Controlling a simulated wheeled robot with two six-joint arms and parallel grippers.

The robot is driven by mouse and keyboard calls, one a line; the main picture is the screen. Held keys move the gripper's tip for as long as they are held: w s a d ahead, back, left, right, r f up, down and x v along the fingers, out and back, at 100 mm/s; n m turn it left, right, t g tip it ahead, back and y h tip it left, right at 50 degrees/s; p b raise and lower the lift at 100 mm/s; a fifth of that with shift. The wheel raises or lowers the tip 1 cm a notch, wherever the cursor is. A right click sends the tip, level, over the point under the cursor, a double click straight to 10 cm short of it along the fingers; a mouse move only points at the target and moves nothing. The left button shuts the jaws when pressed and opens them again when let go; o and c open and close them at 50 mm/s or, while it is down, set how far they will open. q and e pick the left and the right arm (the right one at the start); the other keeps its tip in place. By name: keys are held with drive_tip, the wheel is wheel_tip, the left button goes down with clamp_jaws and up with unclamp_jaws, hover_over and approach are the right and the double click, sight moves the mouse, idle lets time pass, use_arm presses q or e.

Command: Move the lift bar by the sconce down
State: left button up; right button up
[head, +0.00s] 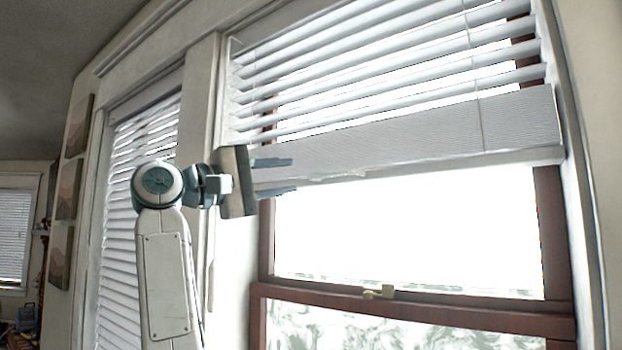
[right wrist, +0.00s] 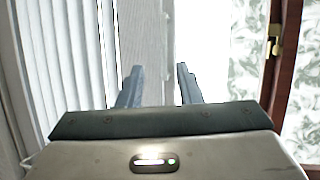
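The lift bar (head: 470,161) is the pale bottom rail of the white blind, level across the upper part of the large window. In the right wrist view the bar (right wrist: 168,40) runs upright between the fingertips, beside the bright glass. My right gripper (head: 274,177) is open at the bar's left end, one finger above the bar's lower edge and one below. The fingers (right wrist: 160,84) are apart with a visible gap; I cannot tell whether either touches the bar. No sconce is visible. My left gripper is not in view.
Raised slats (head: 380,60) hang above the bar. Below is clear glass (head: 400,230), then a brown sash rail (head: 420,308) with a brass latch (head: 385,292). A second blind (head: 115,230) hangs lowered at the left, behind my arm. Picture frames (head: 67,190) hang farther left.

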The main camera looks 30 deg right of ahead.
sight(331, 174)
drive_tip(key=shift+m, duration=0.3)
drive_tip(key=p+x, duration=0.2)
drive_tip(key=x, duration=0.3)
drive_tip(key=p+x, duration=0.2)
drive_tip(key=x, duration=0.2)
drive_tip(key=shift+s+d+f, duration=0.1)
drive_tip(key=shift+s+d, duration=0.1)
drive_tip(key=shift+d, duration=0.95)
drive_tip(key=shift+c, duration=0.4)
clamp_jaws()
